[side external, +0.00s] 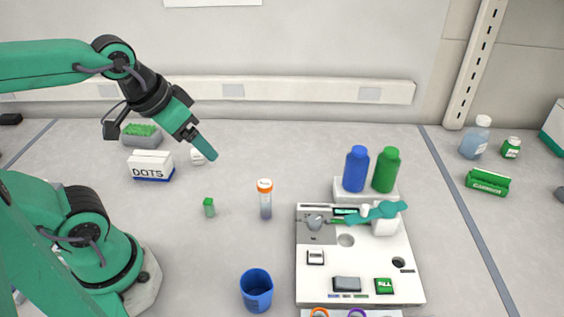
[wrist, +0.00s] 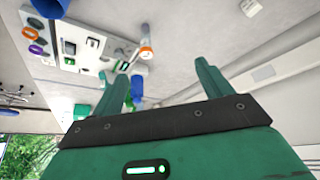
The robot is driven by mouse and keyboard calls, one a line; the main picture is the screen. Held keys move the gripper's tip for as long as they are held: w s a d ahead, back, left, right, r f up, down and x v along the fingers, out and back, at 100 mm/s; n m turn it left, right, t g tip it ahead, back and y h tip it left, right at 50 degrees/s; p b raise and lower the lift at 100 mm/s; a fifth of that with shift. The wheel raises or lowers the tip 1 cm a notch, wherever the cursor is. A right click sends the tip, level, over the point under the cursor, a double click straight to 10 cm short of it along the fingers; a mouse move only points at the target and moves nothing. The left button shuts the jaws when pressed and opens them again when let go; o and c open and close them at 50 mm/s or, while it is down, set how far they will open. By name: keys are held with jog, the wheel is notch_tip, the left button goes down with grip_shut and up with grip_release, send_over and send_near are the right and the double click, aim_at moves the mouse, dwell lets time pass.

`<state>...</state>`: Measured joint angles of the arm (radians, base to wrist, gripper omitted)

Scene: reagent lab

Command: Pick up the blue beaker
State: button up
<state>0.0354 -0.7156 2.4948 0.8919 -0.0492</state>
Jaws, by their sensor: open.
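The blue beaker (side external: 256,291) stands upright on the grey table at the front middle of the side view. A blue shape at the top left edge of the wrist view, partly cut off, looks like the beaker (wrist: 50,8). My gripper (side external: 206,148) is raised above the table, further back and to the left of the beaker, well apart from it. In the wrist view my gripper (wrist: 161,76) has its two green fingers spread, with nothing held between them.
Blue (side external: 355,168) and green (side external: 385,170) bottles stand behind the board. A DOTS box (side external: 150,165) is at the left.

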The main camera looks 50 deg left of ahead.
jog(key=w+d+f+n+g, duration=0.1)
jog(key=w+d+f+g, duration=0.15)
jog(key=d+f, duration=0.65)
jog(key=n+g, duration=0.2)
jog(key=g, duration=0.1)
send_over(258, 289)
jog(key=s+d, duration=0.1)
jog(key=d, duration=0.1)
notch_tip(258, 289, down, 6)
jog(key=shift+s+a+f, duration=0.1)
jog(key=shift+s+a, duration=0.05)
jog(key=shift+s, duration=0.05)
jog(key=shift+f, duration=0.15)
jog(key=shift+f, duration=1.15)
jog(key=shift+f, duration=0.1)
jog(key=shift+f, duration=2.5)
jog(key=c, duration=1.1)
